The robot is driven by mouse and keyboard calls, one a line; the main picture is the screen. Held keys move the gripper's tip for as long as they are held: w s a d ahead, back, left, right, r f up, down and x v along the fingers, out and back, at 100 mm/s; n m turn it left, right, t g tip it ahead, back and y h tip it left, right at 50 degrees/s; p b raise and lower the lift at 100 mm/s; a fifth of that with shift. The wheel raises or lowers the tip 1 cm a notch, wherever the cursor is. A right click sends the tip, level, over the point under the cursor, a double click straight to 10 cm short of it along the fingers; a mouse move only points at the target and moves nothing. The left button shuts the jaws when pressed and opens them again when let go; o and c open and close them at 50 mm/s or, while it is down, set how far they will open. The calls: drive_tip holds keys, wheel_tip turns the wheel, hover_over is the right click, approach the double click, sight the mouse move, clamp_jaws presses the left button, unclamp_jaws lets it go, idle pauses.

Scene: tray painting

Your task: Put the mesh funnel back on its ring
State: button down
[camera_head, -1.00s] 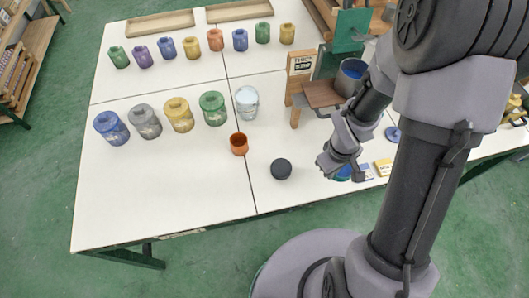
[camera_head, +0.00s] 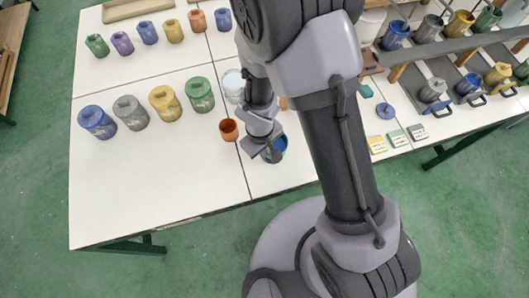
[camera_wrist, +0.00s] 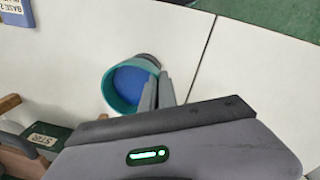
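The mesh funnel is a teal round piece with a blue inside; it shows in the wrist view (camera_wrist: 112,98) and in the head view (camera_head: 279,150). My gripper (camera_head: 262,150) is shut on the funnel's rim; the two grey fingers also show close together in the wrist view (camera_wrist: 158,92). A dark round piece (camera_wrist: 149,58), likely the ring, shows just past the funnel's edge in the wrist view and is mostly hidden by it. In the head view the funnel and gripper cover that spot. I cannot tell whether funnel and dark piece touch.
An orange cup (camera_head: 229,130) stands close left of my gripper. Several coloured canisters, such as a green one (camera_head: 200,96), stand in a row behind. The table's front left is clear.

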drive_tip(key=shift+f+b, duration=0.95)
drive_tip(key=shift+f, duration=0.8)
drive_tip(key=c, duration=1.7)
unclamp_jaws()
drive_tip(key=shift+r, duration=0.1)
drive_tip(key=r+p, duration=0.2)
drive_tip(key=r, duration=0.2)
drive_tip(key=r+p, duration=0.3)
drive_tip(key=r, duration=0.1)
drive_tip(key=r+p, duration=0.2)
drive_tip(key=r, duration=0.2)
drive_tip(key=shift+s+a+r+p, duration=0.25)
drive_tip(key=shift+r+p, duration=0.05)
drive_tip(key=shift+p, duration=0.05)
